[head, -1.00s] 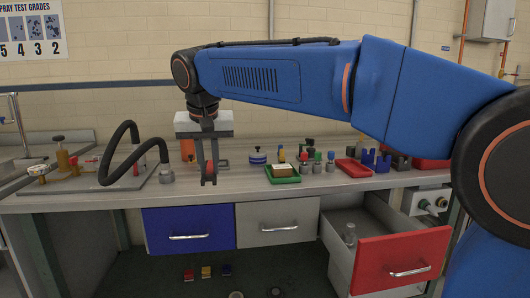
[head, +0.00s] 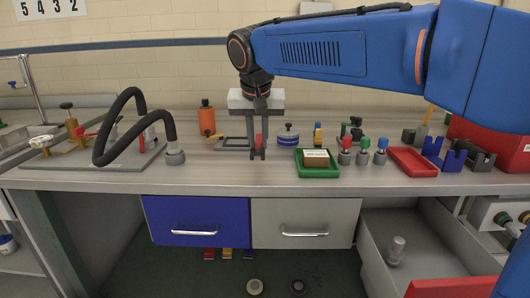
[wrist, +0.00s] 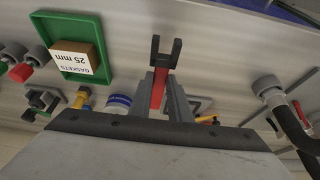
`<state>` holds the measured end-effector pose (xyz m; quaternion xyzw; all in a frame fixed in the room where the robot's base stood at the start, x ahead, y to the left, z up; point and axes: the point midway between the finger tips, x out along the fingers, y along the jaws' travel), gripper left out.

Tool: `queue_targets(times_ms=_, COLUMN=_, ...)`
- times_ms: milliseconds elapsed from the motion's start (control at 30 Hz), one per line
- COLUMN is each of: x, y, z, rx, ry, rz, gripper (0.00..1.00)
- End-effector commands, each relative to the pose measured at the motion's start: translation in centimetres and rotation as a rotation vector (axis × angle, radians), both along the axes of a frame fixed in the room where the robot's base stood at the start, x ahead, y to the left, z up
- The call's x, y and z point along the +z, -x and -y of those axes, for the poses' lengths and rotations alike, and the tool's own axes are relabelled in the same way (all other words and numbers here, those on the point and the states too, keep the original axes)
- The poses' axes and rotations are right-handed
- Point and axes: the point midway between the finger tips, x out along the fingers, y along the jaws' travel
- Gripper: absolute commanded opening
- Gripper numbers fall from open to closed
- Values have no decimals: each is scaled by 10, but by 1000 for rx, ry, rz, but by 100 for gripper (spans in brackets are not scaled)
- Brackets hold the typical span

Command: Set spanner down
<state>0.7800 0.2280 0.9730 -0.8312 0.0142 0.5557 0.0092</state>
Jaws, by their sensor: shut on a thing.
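My gripper (head: 257,152) points down over the front part of the workbench (head: 225,180), left of the green tray. It is shut on the spanner, which has a red handle and a dark forked head. In the wrist view the spanner's head (wrist: 166,50) sticks out beyond the two grey fingers (wrist: 160,88), with the red handle between them.
The green tray (head: 318,172) holds a gasket box (head: 317,158). A blue-and-white tin (head: 288,136) and a grey frame (head: 233,144) stand close behind. A black hose (head: 125,100) arches at left. Bare bench lies left of my gripper.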

Motion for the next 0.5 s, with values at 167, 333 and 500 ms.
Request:
queue_targets(times_ms=167, x=-12, y=0, z=0, rx=0, ry=-1, rz=1, gripper=0)
queue_targets(times_ms=333, x=-28, y=0, z=0, rx=0, ry=0, rz=0, gripper=0)
queue_targets(times_ms=500, x=-50, y=0, z=0, rx=0, ry=0, rz=-1, gripper=0)
